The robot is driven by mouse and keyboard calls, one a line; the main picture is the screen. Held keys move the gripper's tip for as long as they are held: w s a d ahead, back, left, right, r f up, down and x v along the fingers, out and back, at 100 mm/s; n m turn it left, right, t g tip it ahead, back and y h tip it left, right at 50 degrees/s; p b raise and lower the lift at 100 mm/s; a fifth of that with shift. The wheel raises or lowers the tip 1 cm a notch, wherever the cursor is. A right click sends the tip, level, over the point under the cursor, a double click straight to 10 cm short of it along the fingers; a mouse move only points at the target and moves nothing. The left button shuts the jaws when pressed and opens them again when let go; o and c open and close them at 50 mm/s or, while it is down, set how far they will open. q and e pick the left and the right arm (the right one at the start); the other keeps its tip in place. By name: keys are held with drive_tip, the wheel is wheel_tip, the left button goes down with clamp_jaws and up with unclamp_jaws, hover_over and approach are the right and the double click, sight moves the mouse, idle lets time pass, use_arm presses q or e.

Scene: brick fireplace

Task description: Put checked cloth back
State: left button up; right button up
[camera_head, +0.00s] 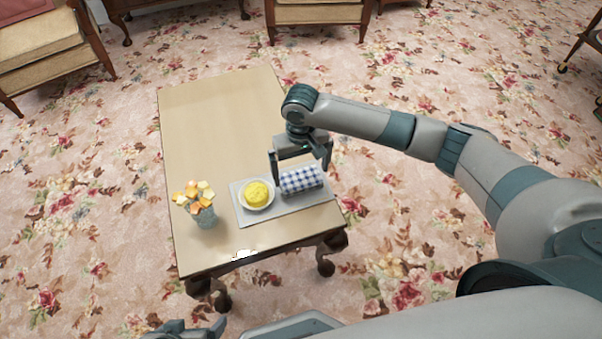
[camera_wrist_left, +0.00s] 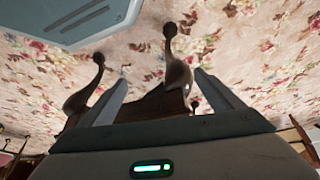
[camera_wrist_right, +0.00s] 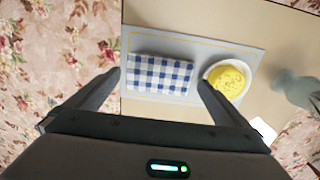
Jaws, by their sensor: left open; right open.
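The blue-and-white checked cloth (camera_head: 302,179) lies folded on the right part of a grey placemat (camera_head: 288,206) on the wooden table. It also shows in the right wrist view (camera_wrist_right: 160,74), flat on the mat. My right gripper (camera_head: 301,162) is open and empty, just above and behind the cloth in the head view. In the right wrist view the fingers (camera_wrist_right: 160,82) are spread to either side of the cloth, with no visible hold on it. My left gripper (camera_head: 197,329) is open and empty at the bottom edge of the head view, in front of the table.
A white bowl with yellow food (camera_head: 257,195) sits left of the cloth on the mat. A vase of orange flowers (camera_head: 201,205) stands further left. The far part of the table (camera_head: 222,115) is bare. Cushioned chairs stand behind on floral carpet.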

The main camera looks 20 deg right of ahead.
sight(301, 179)
use_arm(q)
drive_tip(key=shift+s+a+r+g+y+p, duration=0.15)
drive_tip(key=shift+s+a+g+p, duration=0.15)
drive_tip(key=shift+a, duration=0.25)
drive_tip(key=shift+s+a+f+g+y+p, duration=0.1)
drive_tip(key=shift+s+a+g+y+p, duration=0.15)
drive_tip(key=shift+a, duration=0.25)
use_arm(e)
wheel_tip(301, 179, up, 10)
drive_tip(key=shift+f, duration=0.25)
